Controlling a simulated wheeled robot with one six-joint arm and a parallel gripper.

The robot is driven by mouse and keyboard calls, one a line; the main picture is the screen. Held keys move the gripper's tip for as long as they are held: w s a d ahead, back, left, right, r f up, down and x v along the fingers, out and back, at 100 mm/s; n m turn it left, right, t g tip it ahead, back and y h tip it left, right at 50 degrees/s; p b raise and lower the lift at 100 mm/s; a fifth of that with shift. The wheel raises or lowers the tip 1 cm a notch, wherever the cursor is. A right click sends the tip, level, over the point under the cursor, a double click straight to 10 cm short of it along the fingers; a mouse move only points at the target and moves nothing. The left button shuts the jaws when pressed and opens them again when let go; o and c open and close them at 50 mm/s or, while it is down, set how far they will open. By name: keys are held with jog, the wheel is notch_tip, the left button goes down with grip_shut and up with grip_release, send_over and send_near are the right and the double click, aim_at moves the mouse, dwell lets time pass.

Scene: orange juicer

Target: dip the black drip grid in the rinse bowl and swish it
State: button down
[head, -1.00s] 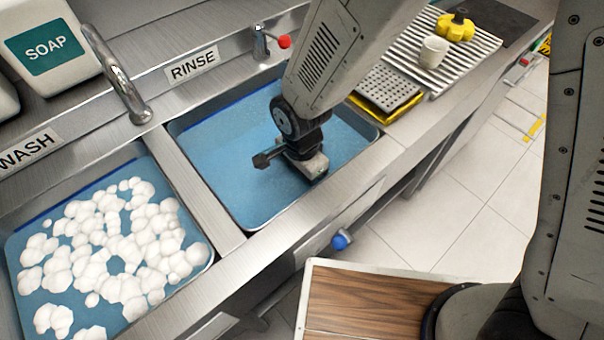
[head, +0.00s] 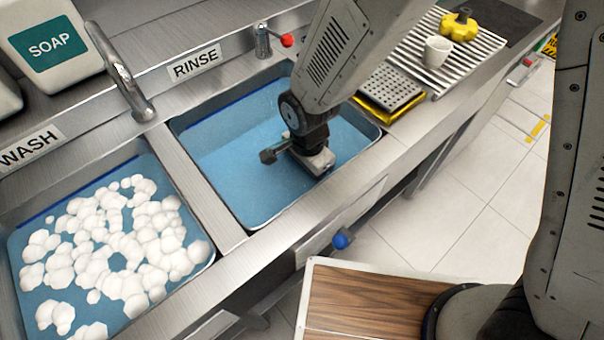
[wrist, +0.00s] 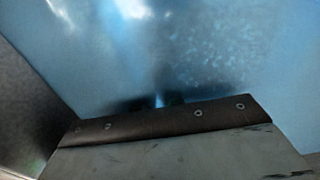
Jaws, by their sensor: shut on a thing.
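The rinse bowl (head: 236,207) is a rectangular metal basin set in the counter, filled with blue water, under the RINSE label. My gripper (head: 314,160) is low over its right half, pointing down, with its tips hidden at or under the water in the head view. In the wrist view, the dark gripper body (wrist: 175,121) crosses the bottom, with blue water beyond. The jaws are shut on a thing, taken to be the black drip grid. Only dark blurred patches show there, so its outline and depth cannot be told.
The wash basin (head: 15,293) with white foam lies left, past a metal divider (head: 200,180). A metal tap (head: 121,80) and a red-knobbed tap (head: 264,42) stand behind. A perforated grey plate (head: 391,86), a white cup (head: 437,52) and a yellow part (head: 457,27) sit right.

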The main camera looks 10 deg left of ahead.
notch_tip(320, 180, up, 16)
dwell(0.9)
jog(key=shift+r, duration=0.15)
